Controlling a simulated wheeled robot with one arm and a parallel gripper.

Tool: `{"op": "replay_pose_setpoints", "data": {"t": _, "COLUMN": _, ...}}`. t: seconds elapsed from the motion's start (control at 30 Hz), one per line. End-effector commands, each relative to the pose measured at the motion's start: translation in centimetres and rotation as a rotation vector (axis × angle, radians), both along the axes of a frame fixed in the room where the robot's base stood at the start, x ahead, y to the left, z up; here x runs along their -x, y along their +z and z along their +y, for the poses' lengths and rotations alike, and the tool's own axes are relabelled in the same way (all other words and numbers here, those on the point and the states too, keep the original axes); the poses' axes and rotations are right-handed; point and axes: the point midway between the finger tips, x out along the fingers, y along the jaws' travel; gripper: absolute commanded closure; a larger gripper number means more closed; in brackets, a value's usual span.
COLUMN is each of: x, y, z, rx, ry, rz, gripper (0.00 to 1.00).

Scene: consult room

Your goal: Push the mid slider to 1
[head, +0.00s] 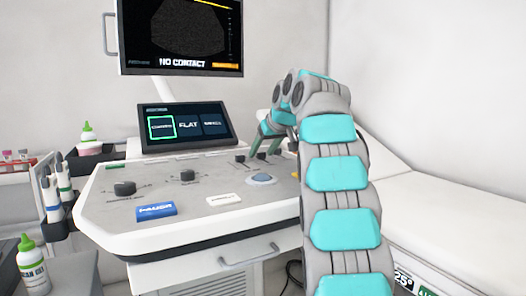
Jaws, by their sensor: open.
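The ultrasound console (110,215) has a small group of black slider knobs at the right rear of its top. The left slider knob (240,158) stands clear of my gripper. Another dark knob, which looks like the mid slider (262,156), is just below my fingertips. I cannot tell whether a finger touches a knob. My arm and fingers partly hide the right end of the slider group, and the slider scale marks are too small to read.
A blue trackball (262,179), a white button (224,199), a blue button (156,211) and two round knobs (125,188) sit on the console. A touchscreen (186,127) and a monitor (181,37) rise behind. A padded bed (455,215) lies to the right.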

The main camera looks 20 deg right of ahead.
Motion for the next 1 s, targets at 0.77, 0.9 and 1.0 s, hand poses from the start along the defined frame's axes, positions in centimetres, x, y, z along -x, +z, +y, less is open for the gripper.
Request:
{"op": "replay_pose_setpoints", "data": {"t": 0.77, "x": -0.03, "y": 0.00, "z": 0.02, "rx": 0.001, "ry": 0.001, "rz": -0.001, "gripper": 1.00}}
{"op": "replay_pose_setpoints", "data": {"t": 0.9, "x": -0.03, "y": 0.00, "z": 0.02, "rx": 0.001, "ry": 0.001, "rz": -0.001, "gripper": 1.00}}
{"op": "replay_pose_setpoints", "data": {"t": 1.0, "x": -0.03, "y": 0.00, "z": 0.02, "rx": 0.001, "ry": 0.001, "rz": -0.001, "gripper": 1.00}}
